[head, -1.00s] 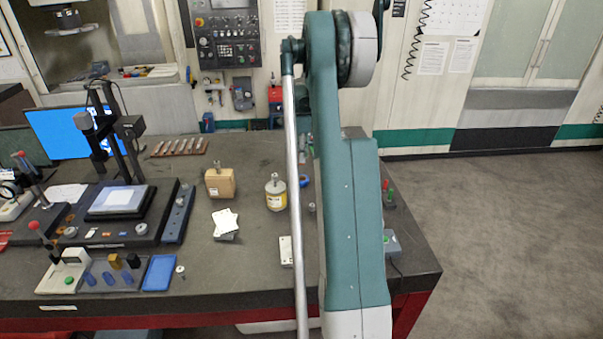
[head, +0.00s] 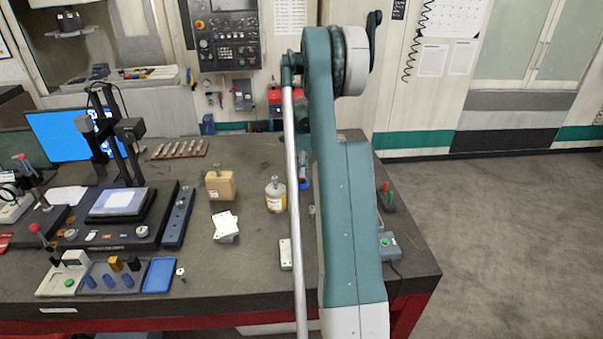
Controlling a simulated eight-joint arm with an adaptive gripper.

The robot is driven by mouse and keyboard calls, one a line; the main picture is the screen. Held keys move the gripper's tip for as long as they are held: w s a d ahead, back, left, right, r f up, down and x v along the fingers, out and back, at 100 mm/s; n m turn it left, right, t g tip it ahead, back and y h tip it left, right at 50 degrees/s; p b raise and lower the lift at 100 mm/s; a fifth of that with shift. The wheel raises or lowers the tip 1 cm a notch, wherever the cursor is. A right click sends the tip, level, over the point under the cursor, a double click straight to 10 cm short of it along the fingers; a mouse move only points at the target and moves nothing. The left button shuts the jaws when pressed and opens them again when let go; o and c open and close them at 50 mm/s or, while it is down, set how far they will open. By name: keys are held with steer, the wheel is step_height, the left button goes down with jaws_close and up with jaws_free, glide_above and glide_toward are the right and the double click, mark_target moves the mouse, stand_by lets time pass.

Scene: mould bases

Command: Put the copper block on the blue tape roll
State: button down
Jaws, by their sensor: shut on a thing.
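A small blue patch (head: 304,184), probably the blue tape roll, shows in the narrow gap between my silver rod and my green arm link. Most of it is hidden. I cannot make out the copper block anywhere in the head view. My gripper is not in view, since my own arm covers the part of the bench behind it.
A tan block with a metal knob (head: 220,186), a yellow-labelled bottle (head: 275,195) and white plates (head: 226,226) stand left of my arm. A blue tray (head: 159,275) lies near the front edge.

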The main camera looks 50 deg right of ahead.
steer(key=shift+f, duration=0.75)
steer(key=shift+f, duration=0.1)
steer(key=c, duration=2.2)
jaws_free()
steer(key=shift+c, duration=0.2)
step_height(320, 180, up, 12)
steer(key=shift+r+b, duration=0.15)
steer(key=shift+b, duration=0.15)
steer(key=shift+a, duration=0.1)
